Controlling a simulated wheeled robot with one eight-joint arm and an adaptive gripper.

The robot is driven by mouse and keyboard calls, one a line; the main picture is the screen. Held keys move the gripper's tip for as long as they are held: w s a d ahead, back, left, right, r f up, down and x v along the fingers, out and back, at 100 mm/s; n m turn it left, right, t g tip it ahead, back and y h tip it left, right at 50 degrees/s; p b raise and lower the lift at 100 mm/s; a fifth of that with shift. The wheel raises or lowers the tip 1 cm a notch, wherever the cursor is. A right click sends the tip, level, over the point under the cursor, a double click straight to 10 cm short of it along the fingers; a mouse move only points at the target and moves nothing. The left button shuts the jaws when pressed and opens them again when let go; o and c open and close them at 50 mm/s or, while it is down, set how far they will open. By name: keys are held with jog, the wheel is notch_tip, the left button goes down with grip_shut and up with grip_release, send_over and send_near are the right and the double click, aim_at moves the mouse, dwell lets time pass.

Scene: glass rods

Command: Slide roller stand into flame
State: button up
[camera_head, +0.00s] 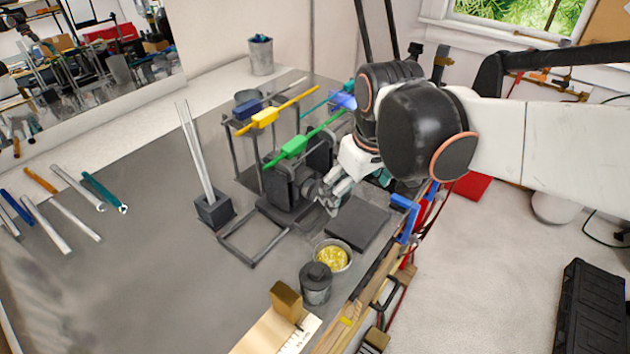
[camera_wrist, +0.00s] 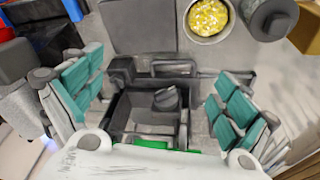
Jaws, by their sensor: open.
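My gripper (camera_head: 331,196) is open and empty beside a dark boxy device with a round front (camera_head: 291,187), which looks like the burner. In the wrist view my gripper's teal-padded fingers (camera_wrist: 155,100) are spread wide on either side of a dark box with a knob (camera_wrist: 150,108). A dark wire frame (camera_head: 253,240), possibly part of the roller stand, lies on the table in front of the device. Behind it a dark rack (camera_head: 238,155) carries rods with yellow (camera_head: 264,117) and green (camera_head: 293,147) holders. I see no flame. My arm hides part of the right side.
A dark square plate (camera_head: 357,226), a bowl of yellow bits (camera_head: 333,257) and a grey canister (camera_head: 316,284) stand near the right table edge. Several loose rods lie at left.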

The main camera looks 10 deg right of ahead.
aim_at(319, 218)
jog(key=w+a+n+g+p, duration=0.3)
jog(key=w+a+n+p, duration=0.15)
jog(key=w+a, duration=0.2)
jog(key=shift+m, duration=0.35)
jog(key=f, duration=0.4)
jog(key=f+b, duration=0.1)
jog(key=f, duration=0.8)
jog(key=shift+w+d+f+b, duration=0.3)
jog(key=shift+w+f, duration=0.05)
jog(key=shift+f, duration=0.05)
jog(key=shift+c, duration=0.2)
